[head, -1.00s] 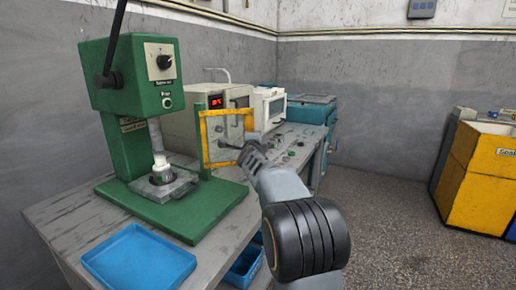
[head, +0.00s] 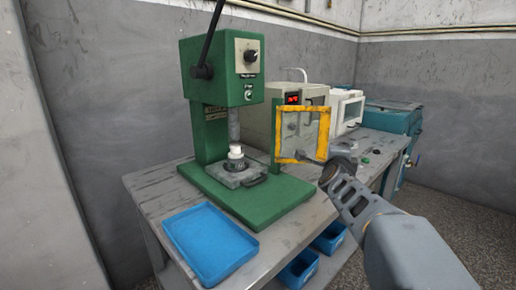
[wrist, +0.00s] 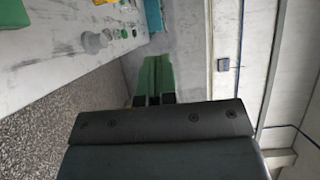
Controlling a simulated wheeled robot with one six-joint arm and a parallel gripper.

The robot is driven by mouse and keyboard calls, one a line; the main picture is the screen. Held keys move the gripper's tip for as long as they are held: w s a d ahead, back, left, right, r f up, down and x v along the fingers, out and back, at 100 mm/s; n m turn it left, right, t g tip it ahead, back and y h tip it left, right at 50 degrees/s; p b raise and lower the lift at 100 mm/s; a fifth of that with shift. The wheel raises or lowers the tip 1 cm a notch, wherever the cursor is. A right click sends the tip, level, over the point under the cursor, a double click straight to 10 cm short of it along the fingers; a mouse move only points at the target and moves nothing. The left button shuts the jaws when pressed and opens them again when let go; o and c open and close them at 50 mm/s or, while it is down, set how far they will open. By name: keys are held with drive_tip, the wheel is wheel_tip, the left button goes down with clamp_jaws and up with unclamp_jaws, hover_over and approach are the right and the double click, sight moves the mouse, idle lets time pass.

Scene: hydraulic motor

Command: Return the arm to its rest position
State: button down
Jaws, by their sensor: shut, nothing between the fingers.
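My gripper (wrist: 156,62) shows in the wrist view with its two green fingers side by side, shut and empty. The wrist view has the bench top at upper left and wall at right, with nothing touching the fingers. In the head view my grey arm reaches from the lower right to just right of the yellow-framed guard (head: 327,147); the fingertips are hard to make out there. The guard stands at the right side of the green press (head: 222,72). I cannot tell whether the arm touches the guard.
A white part (head: 236,152) sits under the press ram. A blue tray (head: 210,243) lies at the bench's front, with blue bins (head: 298,270) below. A beige box with a red display (head: 262,107), a white unit (head: 346,106) and a teal machine (head: 392,120) stand behind.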

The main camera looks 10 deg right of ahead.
drive_tip(key=s+a+r+n+g+y+p, duration=0.2)
drive_tip(key=s+a+n+y+p, duration=0.15)
drive_tip(key=a+n+p, duration=0.3)
drive_tip(key=s+a+r+n+g+y+p, duration=0.1)
drive_tip(key=s+a+r+n+y+p, duration=0.1)
drive_tip(key=a+n+y+p, duration=0.35)
drive_tip(key=s+a+n+g+p, duration=0.3)
drive_tip(key=s+n+p, duration=0.3)
drive_tip(key=s, duration=0.3)
drive_tip(key=s+a+f+n+g+p, duration=0.1)
drive_tip(key=s+a+n+g+p, duration=0.2)
drive_tip(key=s+n+g+p, duration=0.2)
drive_tip(key=s+g+p, duration=0.1)
drive_tip(key=s+p, duration=0.2)
drive_tip(key=s, duration=0.1)
drive_tip(key=shift+a+n+h, duration=0.3)
drive_tip(key=shift+a+n, duration=0.1)
drive_tip(key=shift+d+f, duration=0.1)
